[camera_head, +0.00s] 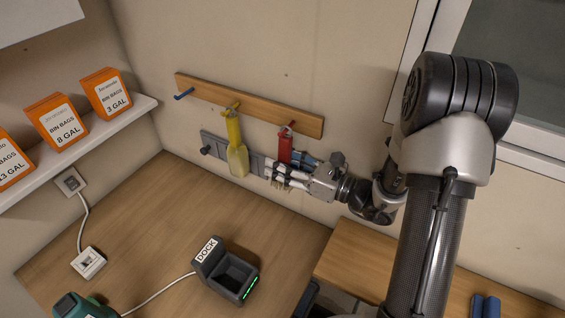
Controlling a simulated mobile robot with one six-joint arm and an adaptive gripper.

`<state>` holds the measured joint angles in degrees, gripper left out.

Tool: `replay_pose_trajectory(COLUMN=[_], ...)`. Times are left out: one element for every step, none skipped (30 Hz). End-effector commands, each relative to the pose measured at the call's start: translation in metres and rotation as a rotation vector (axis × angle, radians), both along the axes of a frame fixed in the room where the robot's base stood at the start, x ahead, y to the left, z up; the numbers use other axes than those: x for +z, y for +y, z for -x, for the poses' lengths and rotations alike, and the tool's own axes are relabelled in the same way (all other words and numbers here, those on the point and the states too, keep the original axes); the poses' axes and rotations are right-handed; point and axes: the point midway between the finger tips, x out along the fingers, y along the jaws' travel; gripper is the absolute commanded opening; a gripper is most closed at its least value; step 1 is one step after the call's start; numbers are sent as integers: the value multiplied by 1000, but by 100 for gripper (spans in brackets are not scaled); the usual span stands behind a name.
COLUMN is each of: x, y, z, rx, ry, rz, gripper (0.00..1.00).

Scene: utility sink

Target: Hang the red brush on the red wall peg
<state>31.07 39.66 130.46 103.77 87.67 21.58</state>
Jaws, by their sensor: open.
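The red brush (285,146) is upright against the wall, with its top at the red peg (291,125) on the wooden rail. It appears to hang there, but the exact contact at the peg is too small to tell. Pale bristles show low down, partly hidden by my gripper. My gripper (270,172) is open at the brush's lower part, reaching in from the right. I cannot tell whether its fingers touch the brush.
A yellow brush (236,150) hangs on the yellow peg just left. The blue peg (184,95) is bare. A grey wall bar (215,146) runs behind. A black dock (227,270) stands on the wooden counter (160,215). Orange boxes (57,121) line the left shelf.

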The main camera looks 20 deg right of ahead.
Motion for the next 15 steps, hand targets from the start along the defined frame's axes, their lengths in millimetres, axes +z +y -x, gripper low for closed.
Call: replay_pose_trajectory(x=[0, 0, 0, 0, 0, -1, 0, 0, -1, -1, -1, -1, -1, -1, -2], y=[0, 0, 0, 0, 0, -1, -2, -3, -6, -9, -13, -18, -22, -27, -33], z=[0, 0, 0, 0, 0, 1, 2, 3, 6, 8, 11, 16, 20, 25, 31], rx=[0, 0, 0, 0, 0, -1, -1, -2, -2, -3, -5, -5, -7, -7, -8], ry=[0, 0, 0, 1, 1, 2, 2, 2, 2, 2, 1, 2, 3, 5, 6], rz=[0, 0, 0, 0, 0, 0, 0, 0, 0, 0, 0, -1, 0, 0, 1], gripper=[44, 44, 44, 44, 44, 44, 44, 44, 44, 44, 44, 44, 44, 44, 44])
